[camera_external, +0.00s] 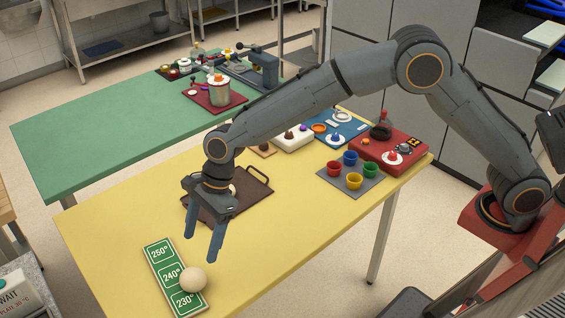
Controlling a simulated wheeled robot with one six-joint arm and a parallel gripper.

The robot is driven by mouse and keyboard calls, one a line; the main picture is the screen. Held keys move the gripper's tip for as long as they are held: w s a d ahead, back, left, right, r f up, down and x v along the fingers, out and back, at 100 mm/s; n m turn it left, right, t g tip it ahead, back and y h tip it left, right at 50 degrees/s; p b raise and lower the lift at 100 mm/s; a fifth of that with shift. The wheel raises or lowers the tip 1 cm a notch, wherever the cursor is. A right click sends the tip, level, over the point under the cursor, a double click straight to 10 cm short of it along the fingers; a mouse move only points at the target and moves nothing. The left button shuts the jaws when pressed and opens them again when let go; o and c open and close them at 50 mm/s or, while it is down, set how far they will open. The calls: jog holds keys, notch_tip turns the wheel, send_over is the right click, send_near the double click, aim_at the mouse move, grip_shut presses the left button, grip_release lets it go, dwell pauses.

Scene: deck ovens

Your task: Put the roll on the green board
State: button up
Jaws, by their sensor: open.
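A pale, round roll (193,279) is at the front left of the yellow table. In this view it overlaps the right edge of the green board (162,255), between the 240° and 230° labels; its underside is hidden, so I cannot tell how much of it rests on the board. My gripper (202,242) points down above the yellow table, behind the roll. Its fingers are spread, with nothing between them, and they are apart from the roll.
A brown tray (262,178) lies behind my gripper, with a small pale item partly hidden on it. Coloured cups on a grey mat (372,184) and a red box (403,143) stand at the right. The yellow table (290,240) is clear at front centre. A green table (100,140) stands behind.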

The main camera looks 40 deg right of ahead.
jog(key=shift+d+r, duration=0.25)
jog(key=shift+r, duration=0.3)
jog(key=w+d+n+t+h, duration=0.2)
jog(key=d+n, duration=0.6)
jog(key=d, duration=2.4)
jog(key=s+d+f+n+h, duration=0.1)
jog(key=s+d+n, duration=0.4)
jog(key=s+d, duration=0.3)
jog(key=s+d+f+n+g+h, duration=0.1)
jog(key=s+d+f+n, duration=0.1)
jog(key=s+d+n, duration=0.3)
jog(key=s+d, duration=0.4)
jog(key=d, duration=0.7)
jog(key=shift+s+d+f+h, duration=0.25)
jog(key=shift+s+d+h, duration=0.05)
jog(key=shift+d, duration=0.05)
jog(key=shift+o, duration=0.6)
